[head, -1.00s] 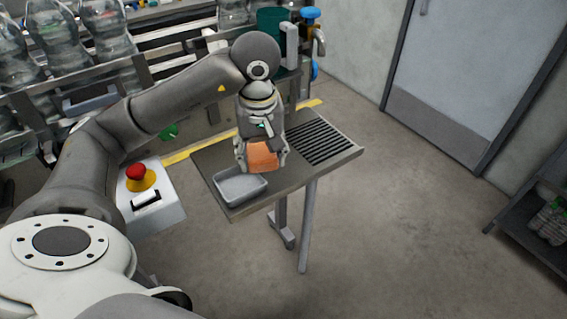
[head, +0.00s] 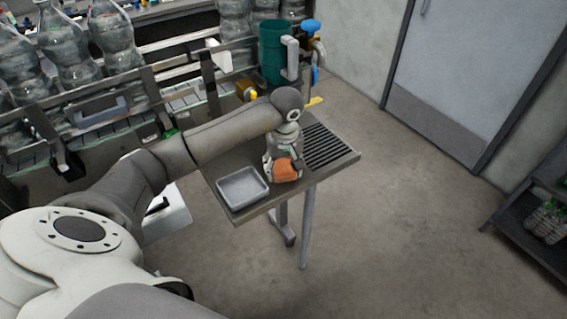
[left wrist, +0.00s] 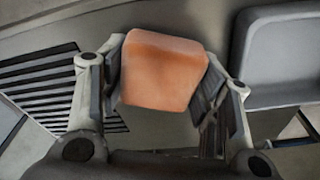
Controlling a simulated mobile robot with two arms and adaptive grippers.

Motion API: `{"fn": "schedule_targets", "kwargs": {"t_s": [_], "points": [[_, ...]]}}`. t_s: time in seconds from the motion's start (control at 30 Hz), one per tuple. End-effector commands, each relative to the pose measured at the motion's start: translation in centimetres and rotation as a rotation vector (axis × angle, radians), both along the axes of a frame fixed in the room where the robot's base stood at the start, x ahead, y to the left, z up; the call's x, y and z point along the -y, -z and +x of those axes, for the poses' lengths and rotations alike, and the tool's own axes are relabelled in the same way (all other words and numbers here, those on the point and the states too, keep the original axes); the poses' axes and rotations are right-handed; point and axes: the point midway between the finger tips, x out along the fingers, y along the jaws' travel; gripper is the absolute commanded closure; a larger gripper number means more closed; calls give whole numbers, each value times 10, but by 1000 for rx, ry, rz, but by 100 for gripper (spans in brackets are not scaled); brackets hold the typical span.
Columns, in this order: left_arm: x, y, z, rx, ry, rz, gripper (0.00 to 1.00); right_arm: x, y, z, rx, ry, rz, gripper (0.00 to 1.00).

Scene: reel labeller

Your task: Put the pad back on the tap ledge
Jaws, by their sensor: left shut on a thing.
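The orange pad (head: 286,171) is between the fingers of my left gripper (head: 283,166), at the steel ledge. The left wrist view shows the pad (left wrist: 163,70) gripped from both sides by the fingers of the left gripper (left wrist: 165,85). The steel ledge (head: 222,163) holds a grey tray (head: 242,187) to the left of the pad and a black slotted drain (head: 328,147) to its right. I cannot tell whether the pad touches the ledge. The tap (head: 318,52), with a blue handle, stands behind the ledge. My right gripper is not in view.
A green container (head: 272,55) stands behind the ledge near the tap. Clear bottles (head: 113,40) stand along the conveyor at the back left. A shelf (head: 530,200) with bottles is at the far right. The floor right of the ledge is clear.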

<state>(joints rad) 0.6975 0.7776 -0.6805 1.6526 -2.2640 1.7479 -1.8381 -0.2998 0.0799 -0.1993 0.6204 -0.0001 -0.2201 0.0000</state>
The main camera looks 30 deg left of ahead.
Motion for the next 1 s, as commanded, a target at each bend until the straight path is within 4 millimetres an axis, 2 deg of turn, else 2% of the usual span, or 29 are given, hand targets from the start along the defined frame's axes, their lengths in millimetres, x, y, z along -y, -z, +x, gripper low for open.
{"fn": "schedule_targets", "kwargs": {"t_s": [0.4,0.43,0.57,0.6,1.0], "points": [[0,7,0,1,0,0,69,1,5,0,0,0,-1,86],[0,5,0,1,0,0,40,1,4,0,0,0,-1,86],[0,5,0,1,0,0,24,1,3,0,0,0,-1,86],[0,5,0,1,0,0,21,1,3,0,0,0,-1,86],[0,1,0,0,0,-1,21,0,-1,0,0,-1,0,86]]}}
